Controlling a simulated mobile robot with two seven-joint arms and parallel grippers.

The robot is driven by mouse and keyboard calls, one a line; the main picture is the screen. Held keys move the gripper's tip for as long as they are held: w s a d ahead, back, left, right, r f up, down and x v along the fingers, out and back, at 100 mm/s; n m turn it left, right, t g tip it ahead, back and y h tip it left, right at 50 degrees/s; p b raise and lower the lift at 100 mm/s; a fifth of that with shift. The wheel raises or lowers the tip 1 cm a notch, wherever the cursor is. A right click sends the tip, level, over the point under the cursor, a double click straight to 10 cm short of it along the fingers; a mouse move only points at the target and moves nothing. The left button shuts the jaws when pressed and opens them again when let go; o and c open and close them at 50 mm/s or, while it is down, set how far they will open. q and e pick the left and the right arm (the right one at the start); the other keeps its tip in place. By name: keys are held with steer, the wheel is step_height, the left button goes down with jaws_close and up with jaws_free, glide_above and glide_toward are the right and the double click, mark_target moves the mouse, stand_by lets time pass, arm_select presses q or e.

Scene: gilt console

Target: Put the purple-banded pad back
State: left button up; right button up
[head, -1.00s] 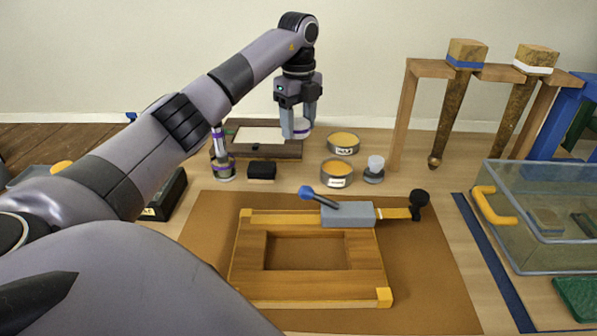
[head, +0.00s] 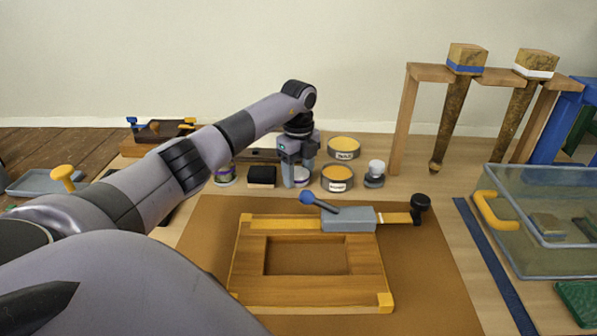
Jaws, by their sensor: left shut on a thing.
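The purple-banded pad (head: 302,175) is small and whitish with a purple band. In the head view it is between the fingers of my left gripper (head: 299,183), mostly hidden by them. My left gripper is shut on it and points down, low over the table between the black block and the front tin. I cannot tell whether the pad touches the table. My right gripper is out of view.
A black block (head: 262,176) is close on the left and a front tin (head: 337,179) close on the right. A white-topped pad (head: 375,173) and a rear tin (head: 344,148) stand further right. A wooden frame (head: 310,288) lies in front on a brown mat (head: 433,290).

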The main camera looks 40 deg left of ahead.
mark_target(299, 171)
arm_select(q)
steer(key=shift+f, duration=0.15)
steer(key=o, duration=0.9)
steer(key=shift+o, duration=0.2)
step_height(299, 171, up, 12)
steer(key=shift+r, duration=0.2)
steer(key=shift+r+p, duration=0.1)
steer(key=shift+p, duration=0.2)
